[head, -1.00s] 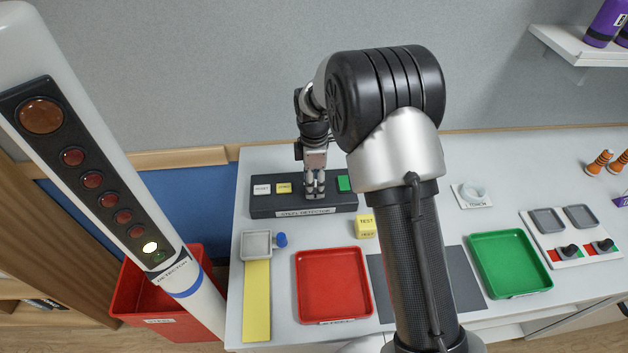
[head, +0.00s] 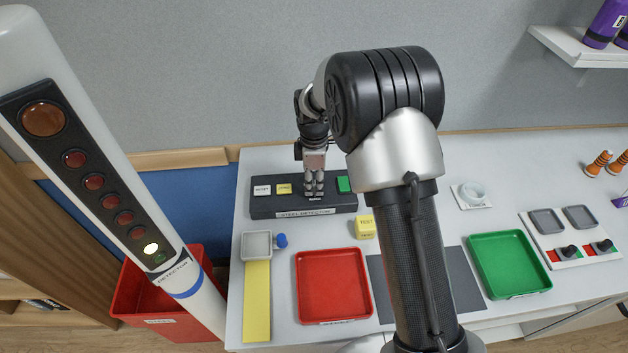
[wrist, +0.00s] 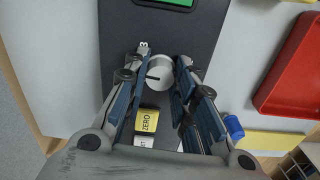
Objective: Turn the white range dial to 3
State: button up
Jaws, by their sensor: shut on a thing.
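The white range dial (wrist: 160,73) sits on the black steel detector panel (head: 300,211). My gripper (head: 314,193) is down at the panel, between the yellow and green buttons, and hides the dial in the head view. In the wrist view my gripper (wrist: 159,66) has one finger on each side of the dial and is shut on it.
The panel carries a white button (head: 262,189), a yellow ZERO button (wrist: 147,120) and a green button (head: 344,184). A yellow TEST block (head: 365,227) and a red tray (head: 334,287) are in front. The detector post (head: 130,190) stands left, one lamp lit.

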aim_at(314, 184)
jog(key=m+p, duration=0.1)
jog(key=m, duration=0.4)
jog(key=shift+p, duration=0.35)
jog(key=shift+m+p, duration=0.45)
jog(key=shift+m, duration=1.65)
jog(key=o, duration=1.1)
jog(key=shift+c, duration=0.2)
jog(key=shift+r, duration=0.1)
notch_tip(314, 184, up, 12)
